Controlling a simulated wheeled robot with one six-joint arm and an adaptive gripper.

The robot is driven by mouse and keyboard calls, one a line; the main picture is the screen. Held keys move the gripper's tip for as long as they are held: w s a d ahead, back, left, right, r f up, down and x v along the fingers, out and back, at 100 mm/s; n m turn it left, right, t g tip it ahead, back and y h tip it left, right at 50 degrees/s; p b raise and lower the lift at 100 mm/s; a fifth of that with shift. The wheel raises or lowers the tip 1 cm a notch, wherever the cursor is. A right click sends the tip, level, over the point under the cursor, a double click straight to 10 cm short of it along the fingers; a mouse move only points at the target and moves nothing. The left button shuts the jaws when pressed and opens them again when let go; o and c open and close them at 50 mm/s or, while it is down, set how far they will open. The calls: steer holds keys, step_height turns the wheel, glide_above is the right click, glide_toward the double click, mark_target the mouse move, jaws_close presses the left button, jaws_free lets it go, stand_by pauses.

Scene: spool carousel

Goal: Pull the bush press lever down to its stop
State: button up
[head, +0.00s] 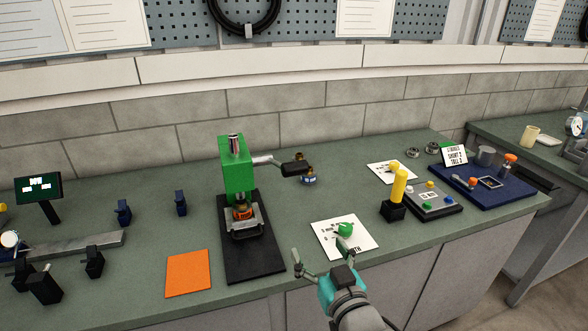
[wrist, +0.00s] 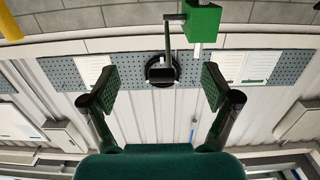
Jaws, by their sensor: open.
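The bush press (head: 237,165) is a green column on a black base, with a pale ram on top. Its lever (head: 293,167) sticks out to the right, roughly level, on a grey rod with a black grip. A brass and orange part (head: 242,211) sits in the press. My gripper (head: 319,246) is open and empty, nearer the front edge and below the lever in the head view, clear of it.
A white card (head: 330,246) lies by my gripper. A yellow post (head: 398,186), button box (head: 432,201) and blue tray (head: 484,184) stand to the right. An orange mat (head: 188,273) and a small jar (head: 308,177) lie near the press.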

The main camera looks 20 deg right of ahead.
glide_toward(296, 166)
steer(key=shift+t, duration=0.3)
steer(key=w, duration=1.1)
steer(key=shift+w+f, duration=0.1)
steer(key=shift+f, duration=0.15)
